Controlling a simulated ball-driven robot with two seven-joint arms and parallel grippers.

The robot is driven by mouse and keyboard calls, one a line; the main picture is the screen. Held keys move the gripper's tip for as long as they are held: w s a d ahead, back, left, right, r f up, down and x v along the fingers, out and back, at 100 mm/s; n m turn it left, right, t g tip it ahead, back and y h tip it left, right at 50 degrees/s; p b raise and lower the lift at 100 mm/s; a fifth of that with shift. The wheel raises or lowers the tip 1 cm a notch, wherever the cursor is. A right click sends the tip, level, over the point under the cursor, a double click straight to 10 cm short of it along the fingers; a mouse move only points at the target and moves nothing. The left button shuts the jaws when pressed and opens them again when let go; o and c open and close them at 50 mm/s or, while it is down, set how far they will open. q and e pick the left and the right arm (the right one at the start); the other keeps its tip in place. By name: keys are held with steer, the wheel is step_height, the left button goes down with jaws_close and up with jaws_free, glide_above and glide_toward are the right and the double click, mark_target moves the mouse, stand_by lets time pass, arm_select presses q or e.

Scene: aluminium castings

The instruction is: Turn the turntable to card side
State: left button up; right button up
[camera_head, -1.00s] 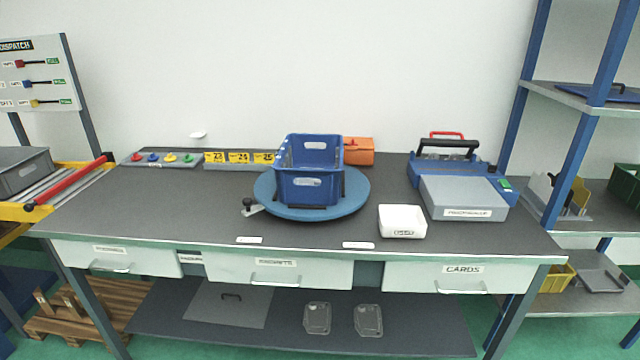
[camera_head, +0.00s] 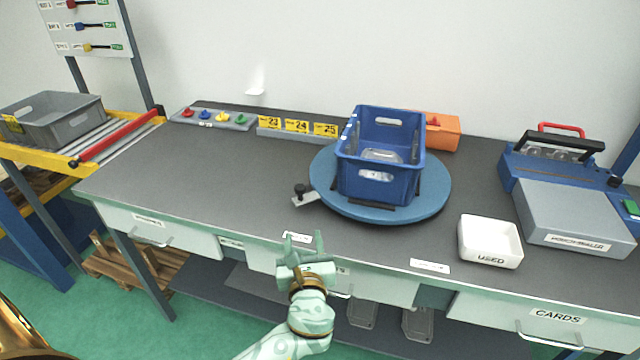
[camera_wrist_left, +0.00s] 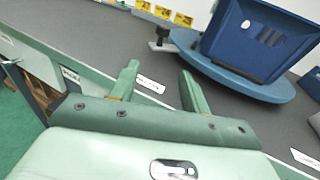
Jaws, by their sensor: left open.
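A round blue turntable (camera_head: 437,203) sits on the grey workbench. A blue crate (camera_head: 378,178) stands on it with a clear item inside. A small arm with a black knob (camera_head: 300,190) sticks out at the turntable's left front edge; the knob also shows in the left wrist view (camera_wrist_left: 163,33). My left gripper (camera_head: 303,240) is open and empty at the bench's front edge, in front of and below the knob, apart from it. In the left wrist view its two fingers (camera_wrist_left: 158,82) point toward the turntable. My right gripper is not in view.
A white "USED" tray (camera_head: 489,242) stands right of the turntable. A blue and grey machine (camera_head: 570,215) is at the far right, above the CARDS drawer (camera_head: 556,318). Yellow number plates (camera_head: 297,126) and an orange box (camera_head: 443,131) line the back. The bench left of the knob is clear.

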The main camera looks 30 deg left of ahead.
mark_target(301, 192)
arm_select(q)
steer(key=shift+y, duration=0.3)
steer(key=b+x, duration=0.1)
steer(key=x, duration=0.4)
steer(key=r+b+x, duration=0.1)
steer(key=x, duration=0.4)
steer(key=r+b+x, duration=0.1)
steer(key=x, duration=0.4)
steer(key=shift+w+b, duration=0.4)
steer(key=shift+w+a+r, duration=0.15)
steer(key=shift+w+a, duration=0.15)
steer(key=shift+w, duration=0.15)
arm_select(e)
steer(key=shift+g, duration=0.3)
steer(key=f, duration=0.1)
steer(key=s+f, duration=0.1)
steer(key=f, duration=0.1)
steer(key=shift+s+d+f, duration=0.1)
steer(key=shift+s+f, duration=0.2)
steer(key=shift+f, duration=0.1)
arm_select(q)
jaws_close()
